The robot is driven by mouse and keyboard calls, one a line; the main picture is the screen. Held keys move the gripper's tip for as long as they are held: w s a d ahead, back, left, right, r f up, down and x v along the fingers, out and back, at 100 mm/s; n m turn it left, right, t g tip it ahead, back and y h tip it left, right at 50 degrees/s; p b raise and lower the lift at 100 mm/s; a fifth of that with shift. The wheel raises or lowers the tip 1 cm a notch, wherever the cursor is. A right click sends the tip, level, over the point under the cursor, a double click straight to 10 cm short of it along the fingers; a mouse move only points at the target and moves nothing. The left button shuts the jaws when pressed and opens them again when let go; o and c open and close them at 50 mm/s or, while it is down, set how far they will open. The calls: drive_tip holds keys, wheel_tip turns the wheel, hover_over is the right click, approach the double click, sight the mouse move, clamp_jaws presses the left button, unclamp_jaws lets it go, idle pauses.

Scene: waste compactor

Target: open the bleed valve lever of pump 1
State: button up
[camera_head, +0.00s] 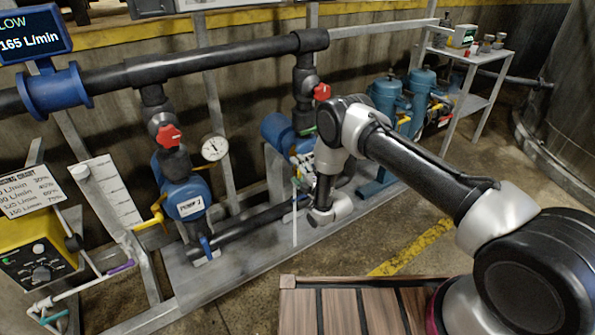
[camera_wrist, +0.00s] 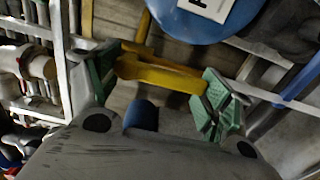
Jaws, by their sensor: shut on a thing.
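In the wrist view, my gripper (camera_wrist: 163,82) has its green-padded fingers at both ends of a yellow lever (camera_wrist: 160,74), shut on it. A blue pump body (camera_wrist: 205,22) with a white label lies just above the lever. In the head view, my arm reaches down in front of the right-hand blue pump (camera_head: 278,130), and hides much of it; the fingers and held lever cannot be made out there. The left-hand blue pump (camera_head: 178,178) has a "PUMP" label, its number too small to read, and its own yellow lever (camera_head: 152,217), apart from my gripper.
A black pipe (camera_head: 190,64) runs above both pumps, with red valve handles (camera_head: 168,137) on its branches. A wooden slatted surface (camera_head: 305,310) lies in the foreground. A yellow control box (camera_head: 32,260) is at the left.

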idle(0.3)
drive_tip(key=o, duration=1.4)
drive_tip(key=shift+o, duration=0.2)
drive_tip(key=shift+s, duration=0.1)
drive_tip(key=v, duration=1.2)
